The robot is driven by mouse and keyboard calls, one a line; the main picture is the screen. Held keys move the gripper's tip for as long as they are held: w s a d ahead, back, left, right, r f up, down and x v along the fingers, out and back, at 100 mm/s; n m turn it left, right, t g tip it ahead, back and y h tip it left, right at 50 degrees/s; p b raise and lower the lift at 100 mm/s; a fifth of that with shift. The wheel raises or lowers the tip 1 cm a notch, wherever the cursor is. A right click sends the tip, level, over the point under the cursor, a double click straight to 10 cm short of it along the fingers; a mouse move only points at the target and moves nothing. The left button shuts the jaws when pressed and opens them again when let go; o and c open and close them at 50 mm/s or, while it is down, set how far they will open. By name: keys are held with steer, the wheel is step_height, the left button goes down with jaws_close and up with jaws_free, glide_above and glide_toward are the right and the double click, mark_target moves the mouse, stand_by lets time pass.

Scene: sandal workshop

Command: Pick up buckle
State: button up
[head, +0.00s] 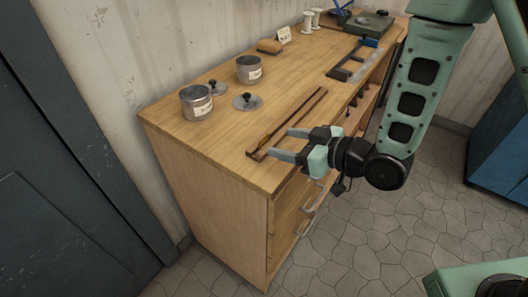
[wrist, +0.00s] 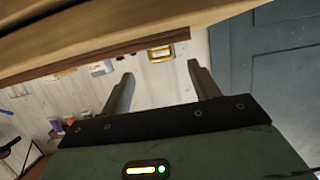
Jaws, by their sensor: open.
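Two open metal tins with pale labels stand on the wooden bench: a near one (head: 197,104) and a farther one (head: 249,70). Their labels are too small to read, and what lies deep inside them is hidden. My gripper (head: 281,143) is open and empty, close to the bench's front edge, its fingers pointing left, beside a narrow brown wooden piece (head: 297,115). In the wrist view my gripper (wrist: 158,78) shows both fingers apart with nothing between them.
Two knobbed lids, one near the front (head: 247,102) and one behind (head: 214,88), lie by the tins. A tan block (head: 269,46), a small card (head: 284,35), white spools (head: 308,22) and a dark frame-like tool (head: 352,65) stand farther back. The bench's left front corner is clear.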

mark_target(265, 138)
steer(key=x, duration=0.3)
steer(key=shift+a, duration=0.1)
steer(key=shift+p+x, duration=1.1)
steer(key=shift+x, duration=1.75)
steer(key=shift+r, duration=0.1)
steer(key=c, duration=1.1)
